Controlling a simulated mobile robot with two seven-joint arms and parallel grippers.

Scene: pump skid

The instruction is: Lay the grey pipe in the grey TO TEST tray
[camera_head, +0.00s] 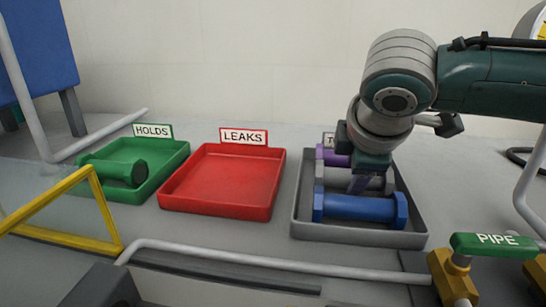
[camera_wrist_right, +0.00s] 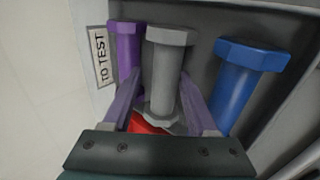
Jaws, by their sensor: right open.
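The grey pipe (camera_head: 329,176) lies in the grey TO TEST tray (camera_head: 360,234), between a purple pipe and a blue pipe. In the right wrist view the grey pipe (camera_wrist_right: 168,75) has a wide flanged end at the top. My right gripper (camera_head: 360,184) points down over the tray. In the right wrist view its open fingers (camera_wrist_right: 158,85) stand on either side of the grey pipe, with gaps showing. The gripper partly hides the pipe and the TO TEST sign in the head view. My left gripper is out of view.
The purple pipe (camera_head: 335,159) lies behind and the blue pipe (camera_head: 358,207) in front, both close to the fingers. The red LEAKS tray (camera_head: 222,180) is empty. The green HOLDS tray (camera_head: 152,181) holds a green pipe (camera_head: 122,171). A green-handled valve (camera_head: 490,245) stands front right.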

